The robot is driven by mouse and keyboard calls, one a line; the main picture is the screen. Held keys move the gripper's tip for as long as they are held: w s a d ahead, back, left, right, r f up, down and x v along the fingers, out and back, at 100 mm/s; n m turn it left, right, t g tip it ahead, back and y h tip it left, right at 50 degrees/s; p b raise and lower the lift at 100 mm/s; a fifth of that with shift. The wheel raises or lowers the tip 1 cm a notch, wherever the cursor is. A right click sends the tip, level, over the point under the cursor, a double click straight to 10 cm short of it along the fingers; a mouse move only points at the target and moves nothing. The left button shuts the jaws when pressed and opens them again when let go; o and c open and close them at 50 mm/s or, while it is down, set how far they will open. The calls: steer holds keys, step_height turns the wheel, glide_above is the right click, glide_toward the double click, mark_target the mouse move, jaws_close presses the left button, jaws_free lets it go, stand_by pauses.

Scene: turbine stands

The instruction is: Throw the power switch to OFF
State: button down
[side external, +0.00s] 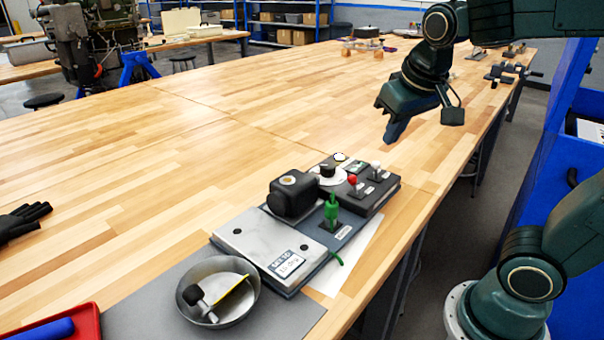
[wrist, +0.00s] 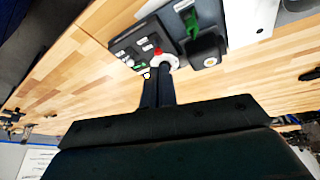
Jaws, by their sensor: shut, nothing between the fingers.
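A dark control box (side external: 384,201) stands on the wooden bench. It carries a red-capped toggle (side external: 353,181), a white-capped toggle (side external: 376,166) and a round white dial with a black knob (side external: 329,174). A green lever (side external: 332,208) stands upright on the grey unit in front. The labels are too small to read, so I cannot tell which one is the power switch or its position. My gripper (side external: 393,132) is shut and empty, above the bench behind the control box. In the wrist view, my fingers (wrist: 157,82) point toward the box (wrist: 133,44) and partly overlap the dial (wrist: 168,63).
A black block (side external: 294,192) and a pale labelled cover (side external: 262,243) adjoin the controls. A metal bowl (side external: 219,284) holding a tool, a red tray (side external: 68,324) and a black glove (side external: 22,218) lie to the left.

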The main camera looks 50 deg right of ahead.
mark_target(377, 168)
steer(key=w+d+f+m+g+h, duration=0.2)
steer(key=w+f+m+g, duration=0.1)
steer(key=w, duration=0.5)
steer(key=w+d+f+m+g+h, duration=0.3)
steer(key=w+f+m, duration=0.2)
steer(key=w, duration=0.4)
steer(key=shift+w+d+f+m, duration=0.2)
steer(key=shift+d+f+m, duration=0.1)
steer(key=shift+f, duration=0.15)
steer(key=shift+f, duration=0.1)
steer(key=x, duration=0.9)
steer(key=shift+d+f, duration=0.1)
steer(key=shift+d, duration=0.05)
steer(key=shift+s+d, duration=0.85)
steer(key=shift+s, duration=0.25)
steer(key=shift+s+d, duration=0.4)
steer(key=shift+s, duration=0.2)
